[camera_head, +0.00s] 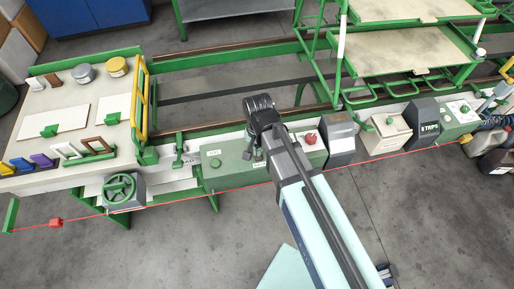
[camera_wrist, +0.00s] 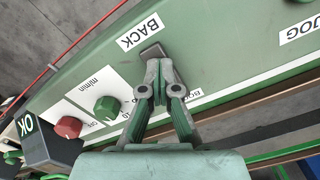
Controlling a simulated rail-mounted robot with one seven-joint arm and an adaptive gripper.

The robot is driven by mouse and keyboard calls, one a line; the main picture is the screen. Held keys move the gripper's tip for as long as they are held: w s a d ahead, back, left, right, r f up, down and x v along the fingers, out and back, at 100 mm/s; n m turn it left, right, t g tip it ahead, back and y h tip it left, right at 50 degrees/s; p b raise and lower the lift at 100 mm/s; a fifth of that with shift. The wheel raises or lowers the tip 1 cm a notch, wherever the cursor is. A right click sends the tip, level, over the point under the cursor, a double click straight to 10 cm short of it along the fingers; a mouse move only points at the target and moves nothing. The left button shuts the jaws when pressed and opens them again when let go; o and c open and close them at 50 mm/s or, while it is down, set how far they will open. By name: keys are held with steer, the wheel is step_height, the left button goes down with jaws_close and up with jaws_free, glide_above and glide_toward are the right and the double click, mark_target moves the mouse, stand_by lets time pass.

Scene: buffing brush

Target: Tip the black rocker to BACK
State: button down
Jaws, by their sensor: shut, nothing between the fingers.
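The black rocker (camera_wrist: 152,51) shows in the wrist view as a small dark grey plate on the green panel, just below the white BACK label (camera_wrist: 140,32). My gripper (camera_wrist: 160,66) is shut, with nothing between its fingers. Its fingertips point at the panel and cover the lower part of the rocker. I cannot tell whether they touch it or which way it is tilted. A second white label (camera_wrist: 194,94), partly hidden by the fingers, lies on the opposite side of the rocker. In the head view my arm hides the rocker on the green control box (camera_head: 226,177).
In the wrist view a green knob (camera_wrist: 107,108) and a red knob (camera_wrist: 68,127) stand to the left. A JOG label (camera_wrist: 300,30) lies to the right. In the head view a red cord (camera_head: 80,220) runs along the front, and a handwheel (camera_head: 120,188) stands left.

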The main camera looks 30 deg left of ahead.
steer(key=shift+r+p, duration=2.45)
steer(key=shift+r, duration=1)
